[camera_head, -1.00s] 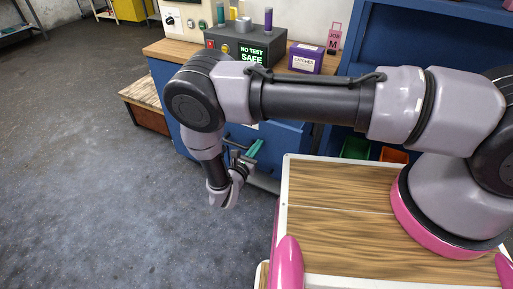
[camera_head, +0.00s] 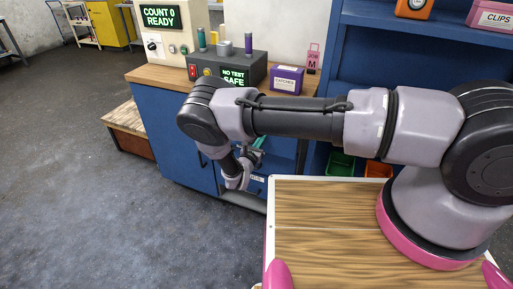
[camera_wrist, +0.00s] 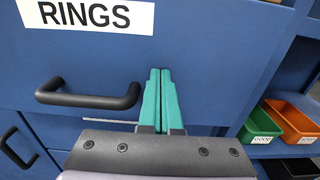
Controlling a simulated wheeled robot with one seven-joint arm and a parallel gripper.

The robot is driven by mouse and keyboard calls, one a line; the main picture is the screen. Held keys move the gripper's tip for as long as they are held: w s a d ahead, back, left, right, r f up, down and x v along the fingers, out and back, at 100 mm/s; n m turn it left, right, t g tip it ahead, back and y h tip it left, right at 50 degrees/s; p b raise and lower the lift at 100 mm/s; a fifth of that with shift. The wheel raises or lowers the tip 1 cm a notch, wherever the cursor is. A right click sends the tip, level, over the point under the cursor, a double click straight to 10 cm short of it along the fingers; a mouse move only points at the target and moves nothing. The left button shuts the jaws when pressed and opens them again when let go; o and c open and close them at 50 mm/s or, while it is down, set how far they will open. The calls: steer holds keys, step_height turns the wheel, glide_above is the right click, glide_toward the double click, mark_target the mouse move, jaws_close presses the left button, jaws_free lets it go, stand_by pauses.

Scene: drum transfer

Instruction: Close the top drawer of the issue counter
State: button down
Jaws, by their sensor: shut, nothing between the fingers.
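The issue counter (camera_head: 172,130) is blue with a wooden top and stands behind my arm. In the wrist view a blue drawer front (camera_wrist: 215,60) with a "RINGS" label and a black bar handle (camera_wrist: 90,97) fills most of the picture. My gripper (camera_wrist: 161,70) has its teal fingers shut together, empty, pointing at this front, right of the handle. Whether the tips touch it I cannot tell. In the head view my gripper (camera_head: 260,142) is at the counter's front, and my arm hides much of the drawers. How far the drawer stands out is unclear.
A green bin (camera_head: 341,163) and an orange bin (camera_head: 378,169) sit on a low shelf right of the drawers. A grey test box (camera_head: 228,68) and a purple box (camera_head: 287,79) stand on the counter top. Open floor lies to the left.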

steer(key=x, duration=0.4)
steer(key=shift+w+d, duration=0.1)
steer(key=shift+w, duration=0.25)
steer(key=shift+w+d+r, duration=0.1)
steer(key=shift+w+d, duration=0.05)
steer(key=shift+w, duration=0.15)
steer(key=shift+w+r, duration=0.1)
